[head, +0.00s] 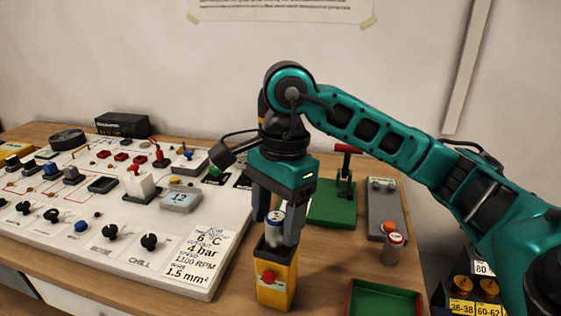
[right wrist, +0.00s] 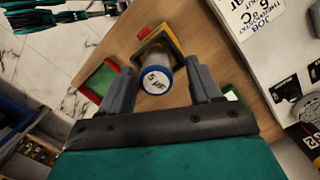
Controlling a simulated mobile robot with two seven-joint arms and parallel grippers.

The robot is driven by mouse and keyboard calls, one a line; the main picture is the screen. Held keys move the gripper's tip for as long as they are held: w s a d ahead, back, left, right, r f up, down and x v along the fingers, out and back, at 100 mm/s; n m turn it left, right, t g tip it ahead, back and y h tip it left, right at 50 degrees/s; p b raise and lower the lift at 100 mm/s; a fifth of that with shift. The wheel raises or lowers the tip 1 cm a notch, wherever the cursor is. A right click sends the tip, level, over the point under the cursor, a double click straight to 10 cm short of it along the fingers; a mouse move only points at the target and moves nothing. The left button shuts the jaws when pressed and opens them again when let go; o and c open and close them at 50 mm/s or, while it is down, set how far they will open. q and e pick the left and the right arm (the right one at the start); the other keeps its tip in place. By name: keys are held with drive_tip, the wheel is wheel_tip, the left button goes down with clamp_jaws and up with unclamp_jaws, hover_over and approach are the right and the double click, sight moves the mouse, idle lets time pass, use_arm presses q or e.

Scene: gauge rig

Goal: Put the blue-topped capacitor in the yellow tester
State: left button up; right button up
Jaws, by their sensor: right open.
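The blue-topped capacitor (head: 274,222) is a pale cylinder with a blue rim. It stands upright at the open top of the yellow tester (head: 277,282), its lower end hidden inside the mouth. In the right wrist view the capacitor (right wrist: 157,79) shows its labelled end, with the tester's dark mouth (right wrist: 160,42) behind it. My right gripper (head: 278,225) is open, pointing down, with one finger on each side of the capacitor. In the right wrist view gaps show between the fingers and the capacitor. My left gripper is not seen in the head view.
A red-topped capacitor (head: 394,247) stands to the right, near a grey device (head: 385,207). A green tray with a red edge (head: 385,300) is at the front right. A green press-like stand (head: 335,205) is behind. A large white control panel (head: 120,235) fills the left.

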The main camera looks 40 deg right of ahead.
sight(282, 213)
drive_tip(key=r, duration=0.3)
drive_tip(key=r+p, duration=0.1)
drive_tip(key=r, duration=0.2)
drive_tip(key=d+r+p, duration=0.1)
drive_tip(key=r, duration=0.2)
drive_tip(key=shift+w+d+r, duration=0.1)
drive_tip(key=shift+r, duration=0.15)
